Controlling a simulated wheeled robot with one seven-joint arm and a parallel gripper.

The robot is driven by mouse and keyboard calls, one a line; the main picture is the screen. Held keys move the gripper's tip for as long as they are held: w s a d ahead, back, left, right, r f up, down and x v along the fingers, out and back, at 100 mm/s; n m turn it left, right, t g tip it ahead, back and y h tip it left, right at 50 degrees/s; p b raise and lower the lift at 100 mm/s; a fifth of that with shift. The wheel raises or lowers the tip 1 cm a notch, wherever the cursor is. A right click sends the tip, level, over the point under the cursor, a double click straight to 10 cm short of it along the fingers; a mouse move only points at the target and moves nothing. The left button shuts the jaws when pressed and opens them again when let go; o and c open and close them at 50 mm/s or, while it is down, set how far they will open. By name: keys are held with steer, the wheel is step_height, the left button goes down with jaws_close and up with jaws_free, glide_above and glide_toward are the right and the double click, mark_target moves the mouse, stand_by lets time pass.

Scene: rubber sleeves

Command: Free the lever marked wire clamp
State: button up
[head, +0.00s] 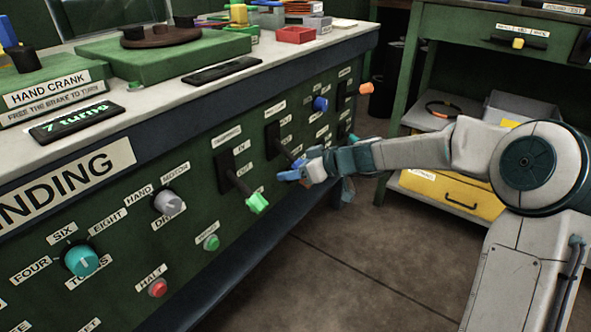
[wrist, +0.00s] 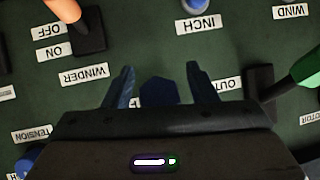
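No label reading wire clamp is legible in either view. On the green panel front, a black lever plate (head: 271,140) carries a lever that runs down to my gripper (head: 290,172), which hides its end. In the wrist view my gripper (wrist: 160,85) is open, with one finger on each side of a dark blue, roughly six-sided piece (wrist: 158,93). This looks like the lever's end, seen end-on. Gaps show between it and both fingers, so it is not gripped. Its lower part is hidden by the gripper body.
A green-tipped lever (head: 257,202) is close by on the left. An orange-tipped lever (head: 366,88) and a blue knob (head: 320,103) are up and to the right. A teal knob (head: 82,261) is far left. Open floor (head: 350,250) lies in front of the bench.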

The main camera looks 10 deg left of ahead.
steer(key=shift+d, duration=0.2)
steer(key=p+v, duration=0.4)
steer(key=v, duration=0.9)
steer(key=shift+d+r, duration=0.2)
steer(key=s+d+r+m+h+p, duration=0.4)
steer(key=s+r+p, duration=0.4)
steer(key=r+p, duration=0.4)
steer(key=s+d+r+m+h+p, duration=0.4)
steer(key=s+d+r+p, duration=0.3)
steer(key=r+p, duration=0.5)
steer(key=s+d+r+m+h+p, duration=0.4)
steer(key=s+r+p, duration=0.7)
steer(key=p, duration=0.3)
steer(key=shift+s+d+r+m+p, duration=0.15)
steer(key=shift+d+r+m+p, duration=0.15)
steer(key=shift+d+r+m, duration=0.5)
steer(key=shift+d+f, duration=0.15)
steer(key=shift+f, duration=0.05)
steer(key=c, duration=0.3)
steer(key=shift+c, duration=0.2)
